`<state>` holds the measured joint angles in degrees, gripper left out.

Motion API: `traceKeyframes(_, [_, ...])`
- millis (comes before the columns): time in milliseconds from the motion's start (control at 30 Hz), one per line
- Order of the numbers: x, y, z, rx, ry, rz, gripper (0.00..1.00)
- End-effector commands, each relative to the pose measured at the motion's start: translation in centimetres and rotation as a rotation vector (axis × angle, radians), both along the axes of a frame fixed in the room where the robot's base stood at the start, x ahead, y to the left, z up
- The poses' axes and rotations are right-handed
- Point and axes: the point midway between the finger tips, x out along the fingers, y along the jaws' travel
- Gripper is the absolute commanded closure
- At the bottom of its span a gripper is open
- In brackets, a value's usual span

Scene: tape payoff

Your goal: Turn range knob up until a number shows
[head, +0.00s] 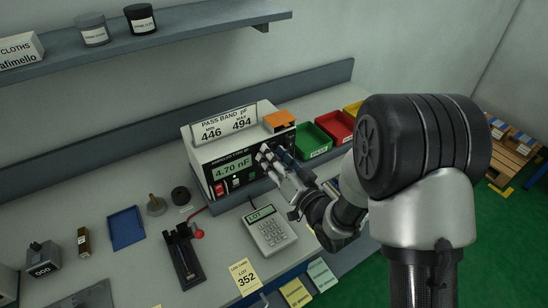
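A white meter (205,160) stands on the bench with a pass band card (224,123) on top reading MIN 446, MAX 494 pF. Its green display (233,169) shows a number, 4.70 nF. A red switch (219,189) is at the lower left of its front panel. My gripper (265,160) is at the right part of the front panel, with its fingertips close to or touching it. The fingers and wrist cover that part, so I cannot make out the range knob or whether the fingers hold it.
A keypad unit (269,232), a black lever fixture with a red ball (182,255) and a lot card (244,276) lie in front of the meter. Green (313,141) and red (335,126) bins stand behind right. A blue tray (126,228) is left. A shelf (180,32) hangs above.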

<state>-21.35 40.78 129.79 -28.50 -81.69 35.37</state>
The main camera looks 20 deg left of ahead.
Motion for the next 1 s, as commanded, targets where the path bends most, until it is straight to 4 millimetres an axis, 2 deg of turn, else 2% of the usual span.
traceKeyframes(433, [-0.3, -0.4, 0.0, -0.001, 0.001, 0.0, 0.55])
traceKeyframes(800, [-3.9, -4.7, 0.0, -0.001, 0.001, -0.004, 0.55])
traceKeyframes(1000, [-4.8, -5.7, 0.0, 0.0, 0.0, -0.001, 0.55])
